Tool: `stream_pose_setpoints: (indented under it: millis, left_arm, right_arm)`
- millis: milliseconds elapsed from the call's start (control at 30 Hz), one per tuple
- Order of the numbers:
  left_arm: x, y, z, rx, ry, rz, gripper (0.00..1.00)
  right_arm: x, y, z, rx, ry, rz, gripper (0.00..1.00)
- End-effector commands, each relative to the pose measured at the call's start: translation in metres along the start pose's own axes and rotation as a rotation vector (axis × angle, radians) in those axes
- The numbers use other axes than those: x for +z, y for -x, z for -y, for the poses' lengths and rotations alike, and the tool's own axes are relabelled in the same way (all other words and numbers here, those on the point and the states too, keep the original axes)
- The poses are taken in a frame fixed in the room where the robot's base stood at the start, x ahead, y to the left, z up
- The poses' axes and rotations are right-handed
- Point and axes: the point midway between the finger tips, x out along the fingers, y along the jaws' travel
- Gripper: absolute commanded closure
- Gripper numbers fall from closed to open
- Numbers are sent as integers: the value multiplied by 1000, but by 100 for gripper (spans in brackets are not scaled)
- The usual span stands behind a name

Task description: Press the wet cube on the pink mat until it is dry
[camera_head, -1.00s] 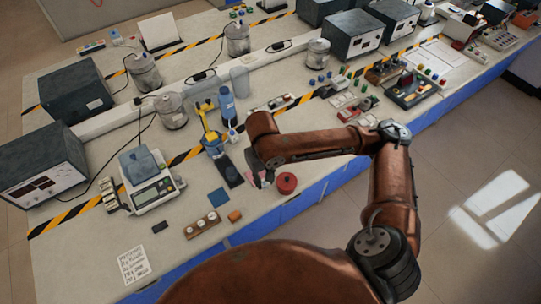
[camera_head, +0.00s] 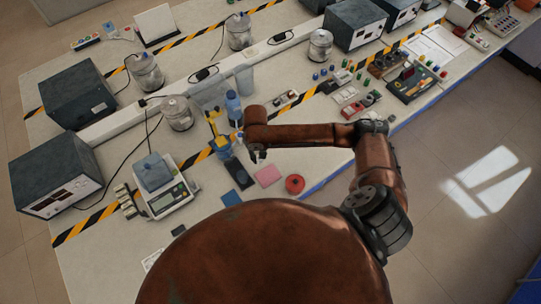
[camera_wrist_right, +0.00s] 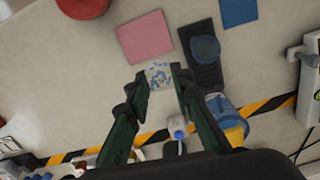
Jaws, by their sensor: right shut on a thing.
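The pink mat (camera_head: 268,175) lies flat and bare on the bench; it also shows in the right wrist view (camera_wrist_right: 145,37). My right gripper (camera_head: 257,156) is just behind the mat in the head view. In the right wrist view its fingertips (camera_wrist_right: 160,78) are shut on a small pale cube (camera_wrist_right: 159,74) with blue speckles. The cube is beside the mat in that view, not over it. Its height above the bench is hard to tell. In the head view the cube is too small or hidden to make out. My left gripper is not in view.
A dark tray with a round blue piece (camera_wrist_right: 205,48) lies beside the pink mat. A blue mat (camera_head: 231,198) and a red round object (camera_head: 295,184) lie near. A blue bottle (camera_head: 234,108) and a yellow-and-blue device (camera_head: 219,137) stand behind. A scale (camera_head: 165,186) stands left.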

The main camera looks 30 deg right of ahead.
Motion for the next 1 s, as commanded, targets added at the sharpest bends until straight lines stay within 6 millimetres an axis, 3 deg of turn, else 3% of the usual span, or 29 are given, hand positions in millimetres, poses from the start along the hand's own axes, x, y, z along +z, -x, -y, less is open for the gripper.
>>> stream_pose_setpoints:
  millis: [33,100,400,667,1000]
  left_arm:
    - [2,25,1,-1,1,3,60]
    - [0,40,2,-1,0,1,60]
    - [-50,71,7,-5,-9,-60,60]
    - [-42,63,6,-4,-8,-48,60]
    - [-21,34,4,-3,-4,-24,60]
  right_arm:
    - [5,-2,-7,1,3,9,96]
    - [9,-15,-15,1,18,9,96]
    - [26,-52,-36,0,76,2,96]
    - [27,-64,-37,-1,84,-1,96]
    - [27,-90,-37,0,83,0,96]
